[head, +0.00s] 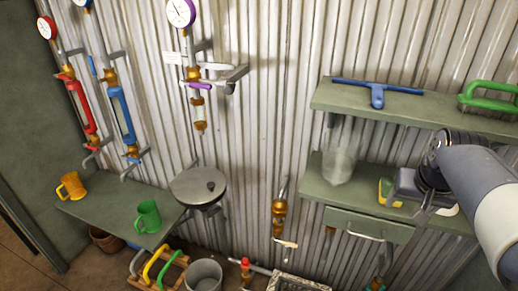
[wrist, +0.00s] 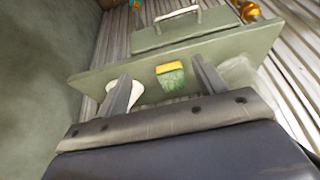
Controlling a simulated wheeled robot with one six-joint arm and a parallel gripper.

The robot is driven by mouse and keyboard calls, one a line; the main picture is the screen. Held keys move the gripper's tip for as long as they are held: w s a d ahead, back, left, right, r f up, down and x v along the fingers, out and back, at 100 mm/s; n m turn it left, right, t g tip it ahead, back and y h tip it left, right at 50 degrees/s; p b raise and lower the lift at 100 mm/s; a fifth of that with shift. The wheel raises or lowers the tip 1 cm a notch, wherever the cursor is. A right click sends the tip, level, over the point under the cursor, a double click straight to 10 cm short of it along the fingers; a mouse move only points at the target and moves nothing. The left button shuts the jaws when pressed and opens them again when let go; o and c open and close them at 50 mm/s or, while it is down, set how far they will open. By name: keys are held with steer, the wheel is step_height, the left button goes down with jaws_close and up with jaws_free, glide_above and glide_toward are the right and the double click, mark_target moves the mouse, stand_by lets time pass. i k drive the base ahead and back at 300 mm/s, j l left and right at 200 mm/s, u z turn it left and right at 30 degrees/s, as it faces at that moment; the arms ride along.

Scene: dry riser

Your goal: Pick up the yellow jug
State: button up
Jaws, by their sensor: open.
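The yellow jug (head: 72,186), orange-yellow with a handle on its left, stands upright on a green table (head: 105,215) at the left of the head view. It does not show in the wrist view. My gripper (wrist: 160,68) is open and empty, with its two fingers apart. In the head view it is at the right, by the lower shelf, far from the jug. In the wrist view a yellow and green sponge (wrist: 171,78) shows between the fingers, apart from them as far as I can tell.
A green jug (head: 148,217) stands right of the yellow one, near a round grey basin (head: 198,186). The shelf (head: 312,190) carries a clear container (head: 342,158) beside the sponge. Above is a shelf with a blue squeegee (head: 376,92). Pipes and gauges line the wall.

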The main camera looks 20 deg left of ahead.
mark_target(72, 182)
steer(key=k+u, duration=0.1)
steer(key=u, duration=1.15)
steer(key=i+l+u, duration=0.15)
steer(key=u, duration=0.25)
steer(key=i+l+u, duration=0.1)
steer(key=l+u, duration=0.15)
steer(key=u, duration=0.15)
steer(key=l+u, duration=0.2)
steer(key=u, duration=0.2)
steer(key=i, duration=0.05)
